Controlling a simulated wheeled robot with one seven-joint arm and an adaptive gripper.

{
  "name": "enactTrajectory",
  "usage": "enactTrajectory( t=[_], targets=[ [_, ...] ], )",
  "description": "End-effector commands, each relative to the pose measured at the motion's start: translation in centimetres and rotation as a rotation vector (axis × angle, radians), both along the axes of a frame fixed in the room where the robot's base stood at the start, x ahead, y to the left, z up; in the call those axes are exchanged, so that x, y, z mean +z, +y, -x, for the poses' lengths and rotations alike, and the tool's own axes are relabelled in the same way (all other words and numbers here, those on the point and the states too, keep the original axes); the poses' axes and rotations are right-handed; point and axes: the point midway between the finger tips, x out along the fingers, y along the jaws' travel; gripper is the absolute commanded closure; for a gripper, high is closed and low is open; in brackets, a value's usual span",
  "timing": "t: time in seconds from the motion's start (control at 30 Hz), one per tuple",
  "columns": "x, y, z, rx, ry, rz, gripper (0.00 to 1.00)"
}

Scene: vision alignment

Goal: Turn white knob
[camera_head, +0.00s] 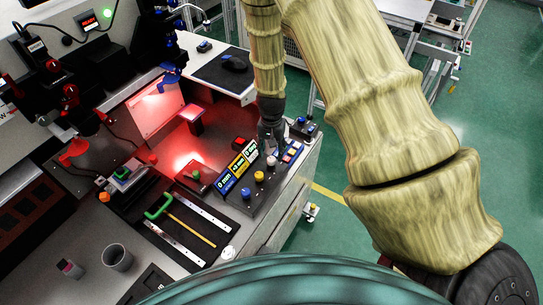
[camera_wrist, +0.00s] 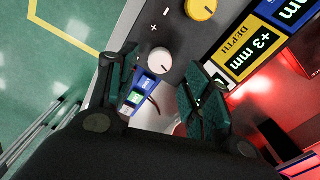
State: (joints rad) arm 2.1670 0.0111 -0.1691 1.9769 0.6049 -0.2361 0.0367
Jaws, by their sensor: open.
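The white knob (camera_head: 271,160) is the far one of a row on a dark control box (camera_head: 245,208). In the wrist view the white knob (camera_wrist: 159,60) has a dark pointer line and lies between my two fingertips. My gripper (camera_head: 270,146) is open, just behind and above the knob in the head view. In the wrist view my gripper (camera_wrist: 162,64) has a dark green finger on each side of the knob. I cannot tell whether the fingertips reach down around it; no contact shows.
The yellow knob (camera_head: 259,176) and blue knob (camera_head: 246,192) stand in the same row. A red-lit station (camera_head: 180,130) stands left; green floor is right.

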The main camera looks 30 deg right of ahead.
Motion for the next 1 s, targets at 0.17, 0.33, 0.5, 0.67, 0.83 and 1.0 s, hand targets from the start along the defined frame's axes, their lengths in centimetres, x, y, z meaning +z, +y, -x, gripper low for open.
enactTrajectory(
  t=[0.17,0.33,0.5,0.67,0.83,1.0],
  targets=[
    [-2.0,0.0,0.1,0.000,0.002,-0.001,0.51],
    [-3.4,0.0,0.1,0.000,0.002,-0.001,0.51],
    [-4.1,0.0,0.0,0.000,0.000,0.000,0.51],
    [-4.2,0.0,0.0,0.000,0.000,0.000,0.51],
    [-4.2,0.0,0.0,0.000,0.000,0.000,0.52],
    [-4.2,0.0,0.0,0.000,0.001,-0.001,0.83]
  ],
)
